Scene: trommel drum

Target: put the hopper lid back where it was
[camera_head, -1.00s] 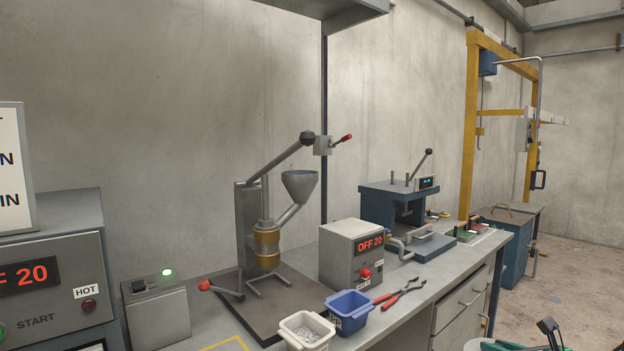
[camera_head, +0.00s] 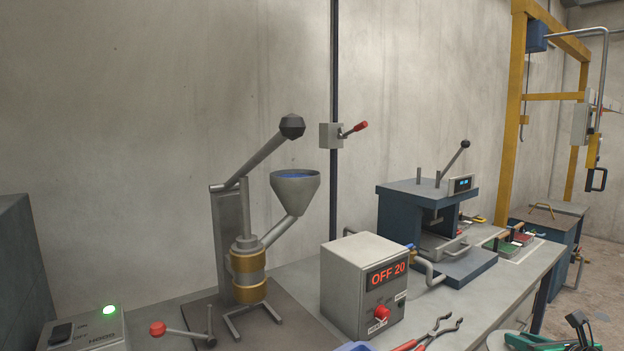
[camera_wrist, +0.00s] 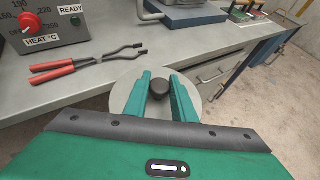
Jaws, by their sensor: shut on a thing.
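The hopper lid (camera_wrist: 160,109) is a round grey disc with a dark knob (camera_wrist: 161,89) in its middle, seen in the wrist view. My gripper (camera_wrist: 160,78) has its green fingers shut on the lid's knob. The fingers hide parts of the disc. In the head view my gripper (camera_head: 552,338) shows only partly at the bottom right corner. The hopper (camera_head: 296,192) is a grey funnel on the press (camera_head: 240,235), left of centre. Its top is open and blue shows inside. My gripper and the lid are well to the right of the hopper and lower.
A grey control box (camera_head: 350,285) reading OFF 20 stands right of the press. A lever with a dark knob (camera_head: 291,126) rises just behind the hopper, and a wall lever (camera_head: 353,130) is to its right. Red-handled pliers (camera_head: 428,335) lie at the bench front.

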